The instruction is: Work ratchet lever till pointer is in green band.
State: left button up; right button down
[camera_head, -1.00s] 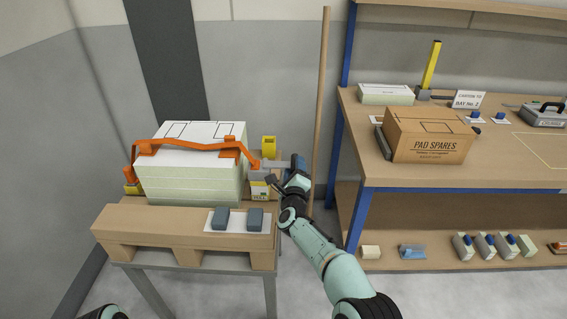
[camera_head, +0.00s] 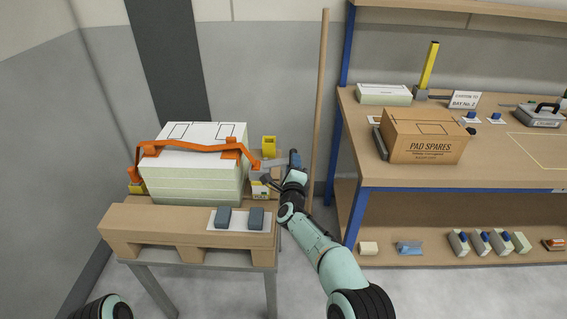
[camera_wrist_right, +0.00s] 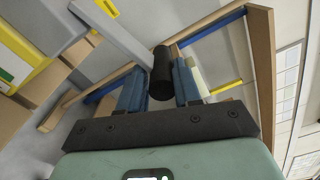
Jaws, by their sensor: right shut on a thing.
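The ratchet (camera_head: 268,164) is a grey body at the right end of an orange strap (camera_head: 195,147), which runs over a stack of white panels (camera_head: 190,185). My right gripper (camera_head: 293,163) is at the right side of the ratchet. In the right wrist view, the blue-grey fingers of my right gripper (camera_wrist_right: 160,88) are shut on a black cylindrical lever handle (camera_wrist_right: 161,68). A yellow-framed white label with a green patch (camera_wrist_right: 12,68) shows at the left of that view. I cannot make out the pointer. My left gripper is out of view.
The panels stand on a wooden pallet (camera_head: 165,250) on a metal-legged stand. Two grey pads (camera_head: 239,218) lie at its front. A wooden pole (camera_head: 320,110) stands just behind my right arm. A workbench with a PAD SPARES box (camera_head: 422,140) is at the right.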

jog(key=r+n+p, duration=0.1)
jog(key=r+p, duration=0.2)
jog(key=shift+a+n, duration=0.4)
jog(key=shift+r, duration=0.1)
jog(key=shift+a+n, duration=0.1)
jog(key=shift+n, duration=0.2)
jog(key=n+p, duration=0.1)
jog(key=p, duration=0.1)
jog(key=a+r+n+p, duration=0.1)
jog(key=p, duration=0.1)
jog(key=shift+a+r+n, duration=0.15)
jog(key=shift+r+n, duration=0.15)
